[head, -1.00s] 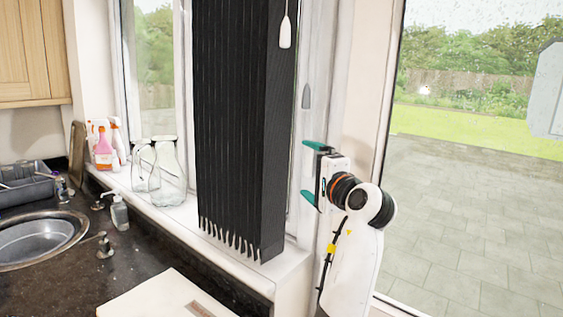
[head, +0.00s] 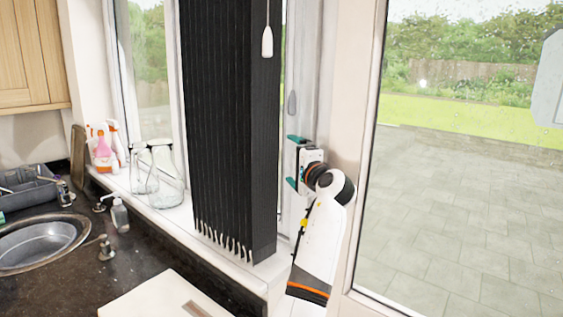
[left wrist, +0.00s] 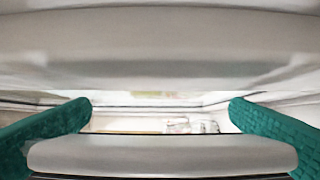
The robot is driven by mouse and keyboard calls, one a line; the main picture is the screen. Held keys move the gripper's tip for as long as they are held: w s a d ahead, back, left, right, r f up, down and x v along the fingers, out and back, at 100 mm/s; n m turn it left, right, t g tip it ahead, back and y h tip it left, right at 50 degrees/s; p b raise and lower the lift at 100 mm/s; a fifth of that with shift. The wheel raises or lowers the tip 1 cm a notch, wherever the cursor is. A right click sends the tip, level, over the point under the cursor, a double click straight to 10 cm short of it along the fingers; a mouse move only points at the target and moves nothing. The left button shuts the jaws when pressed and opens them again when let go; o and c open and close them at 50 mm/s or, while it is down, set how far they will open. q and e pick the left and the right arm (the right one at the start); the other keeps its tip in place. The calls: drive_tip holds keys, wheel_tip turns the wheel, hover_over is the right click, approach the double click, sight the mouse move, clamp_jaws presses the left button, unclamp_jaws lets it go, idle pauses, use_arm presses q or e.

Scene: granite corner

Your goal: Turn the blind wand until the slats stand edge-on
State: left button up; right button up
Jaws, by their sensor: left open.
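The blind (head: 225,130) is a tall stack of dark vertical slats hanging in front of the window. A white tapered wand end (head: 267,42) hangs on a thin line at its upper right. My left gripper (head: 291,161) has green fingers, one above the other, and is open beside the window frame, right of the blind and well below the wand end. Nothing shows between its fingers. In the left wrist view the open fingers (left wrist: 160,108) flank a blurred pale frame and sill; no wand is visible there. My right gripper is not in view.
Glass bottles (head: 165,175) and spray bottles (head: 103,150) stand on the sill left of the blind. A sink (head: 38,245) and a pale board (head: 160,300) are on the dark counter. A grey tapered shape (head: 291,103) is on the window frame. A glass door (head: 450,200) is at right.

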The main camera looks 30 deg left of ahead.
use_arm(q)
drive_tip(key=shift+a, duration=0.15)
drive_tip(key=shift+c, duration=0.2)
drive_tip(key=c, duration=0.8)
drive_tip(key=shift+o, duration=0.2)
drive_tip(key=shift+s+n+g+y, duration=0.15)
drive_tip(key=shift+n+g+y, duration=0.4)
drive_tip(key=shift+g, duration=0.35)
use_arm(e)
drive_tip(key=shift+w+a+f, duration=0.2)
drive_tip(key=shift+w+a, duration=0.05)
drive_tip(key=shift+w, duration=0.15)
use_arm(q)
drive_tip(key=o, duration=0.6)
drive_tip(key=shift+o, duration=1)
drive_tip(key=shift+d, duration=0.25)
